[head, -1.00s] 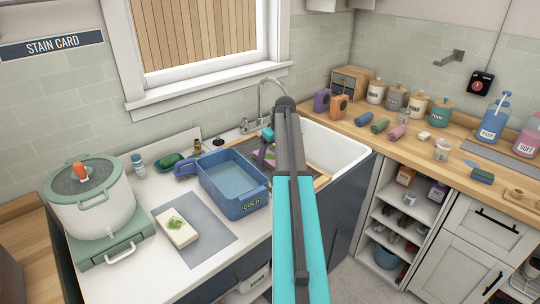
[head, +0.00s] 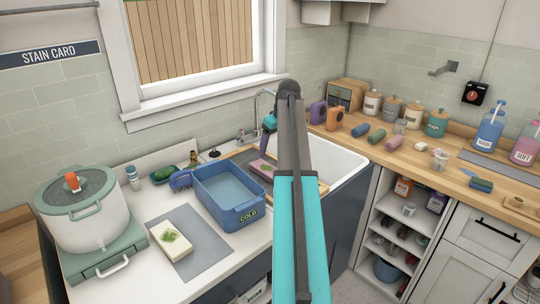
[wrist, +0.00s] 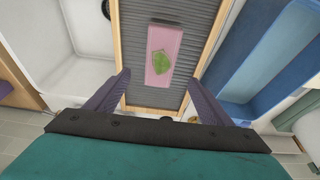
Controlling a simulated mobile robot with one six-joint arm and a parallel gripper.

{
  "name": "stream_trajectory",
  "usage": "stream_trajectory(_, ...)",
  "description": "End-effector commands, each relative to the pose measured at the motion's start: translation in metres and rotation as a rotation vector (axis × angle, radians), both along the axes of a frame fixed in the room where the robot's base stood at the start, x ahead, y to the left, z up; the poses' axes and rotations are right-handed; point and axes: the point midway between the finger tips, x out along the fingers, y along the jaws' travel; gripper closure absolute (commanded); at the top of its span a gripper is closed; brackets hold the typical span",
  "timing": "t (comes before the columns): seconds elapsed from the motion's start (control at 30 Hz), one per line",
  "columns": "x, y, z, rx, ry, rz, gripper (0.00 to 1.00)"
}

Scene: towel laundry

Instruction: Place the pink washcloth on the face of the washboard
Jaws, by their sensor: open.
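The pink washcloth (wrist: 160,58), a flat folded rectangle with a green stain, lies on the ribbed grey face of the wood-framed washboard (wrist: 137,98) in the wrist view. In the head view the washcloth (head: 263,168) shows in part, on the washboard (head: 240,157) over the sink, partly behind my arm. My gripper (wrist: 158,78) is open and empty, its purple fingers apart on either side of the washboard in the picture. In the head view my gripper (head: 266,143) is above the washcloth and apart from it.
A blue tub marked COLD (head: 230,217) stands left of the washboard. The white sink (head: 340,160) is around and right of it. A pale folded cloth with a green stain (head: 173,248) lies on a grey mat (head: 212,258). A lidded pot (head: 85,225) stands far left.

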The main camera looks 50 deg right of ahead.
Motion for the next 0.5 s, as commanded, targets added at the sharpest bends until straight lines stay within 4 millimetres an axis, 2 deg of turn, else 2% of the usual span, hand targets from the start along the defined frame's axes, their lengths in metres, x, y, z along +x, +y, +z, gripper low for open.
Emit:
stream_trajectory(0.2, -0.004, 0.0, 0.013, 0.0, 0.0, -0.001, 0.26)
stream_trajectory(0.5, -0.005, 0.0, 0.015, 0.0, 0.0, -0.001, 0.26)
